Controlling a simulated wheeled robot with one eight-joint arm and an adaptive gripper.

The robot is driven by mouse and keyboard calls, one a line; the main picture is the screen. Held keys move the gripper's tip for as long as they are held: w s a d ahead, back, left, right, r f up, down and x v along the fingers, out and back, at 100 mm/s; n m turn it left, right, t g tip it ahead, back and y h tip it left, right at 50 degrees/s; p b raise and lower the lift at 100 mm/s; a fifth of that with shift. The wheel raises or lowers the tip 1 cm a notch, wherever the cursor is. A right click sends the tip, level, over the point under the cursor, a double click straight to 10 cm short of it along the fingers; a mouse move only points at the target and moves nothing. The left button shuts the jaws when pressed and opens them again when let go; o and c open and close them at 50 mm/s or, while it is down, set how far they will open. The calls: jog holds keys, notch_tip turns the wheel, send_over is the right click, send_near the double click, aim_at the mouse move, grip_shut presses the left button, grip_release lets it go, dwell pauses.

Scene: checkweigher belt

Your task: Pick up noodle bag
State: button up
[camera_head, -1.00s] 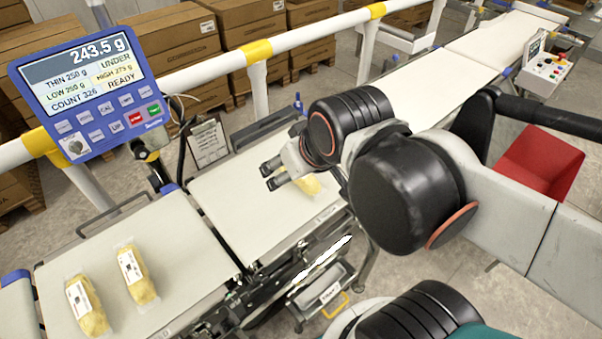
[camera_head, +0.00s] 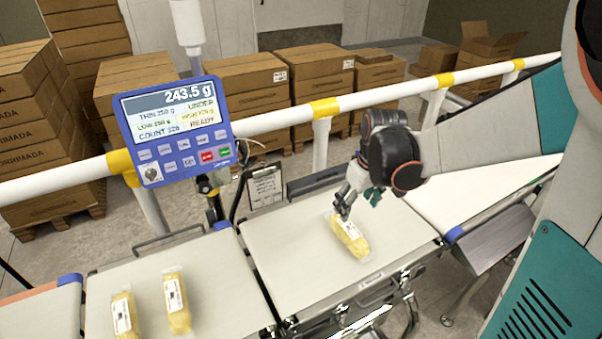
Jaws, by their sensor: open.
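A yellow noodle bag (camera_head: 351,238) with a white label lies on the middle belt section (camera_head: 290,245). My gripper (camera_head: 356,205) is open and sits just above the bag's far end, pointing down toward it. I cannot tell whether the fingers touch the bag. Two more noodle bags lie side by side on the left belt section: one on the left (camera_head: 124,315) and one to its right (camera_head: 177,302).
A blue weighing display (camera_head: 175,128) reading 243.5 g stands behind the belts. A white rail with yellow joints (camera_head: 324,108) runs behind. A clipboard (camera_head: 265,187) hangs by the middle belt. Stacked cartons (camera_head: 216,98) fill the back. The middle belt is clear around the bag.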

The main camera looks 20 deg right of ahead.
aim_at(350, 228)
jog(key=shift+g, duration=0.3)
jog(key=w+f+b, duration=0.1)
jog(key=f, duration=0.2)
jog(key=w+f+b, duration=0.1)
jog(key=f, duration=0.2)
jog(key=w+d+f+b, duration=0.1)
jog(key=f, duration=0.3)
jog(key=shift+w+f+b, duration=0.1)
jog(key=shift+f+b, duration=1.1)
jog(key=shift+f, duration=1.55)
jog(key=shift+r, duration=0.1)
jog(key=c, duration=1.4)
jog(key=shift+c, duration=0.2)
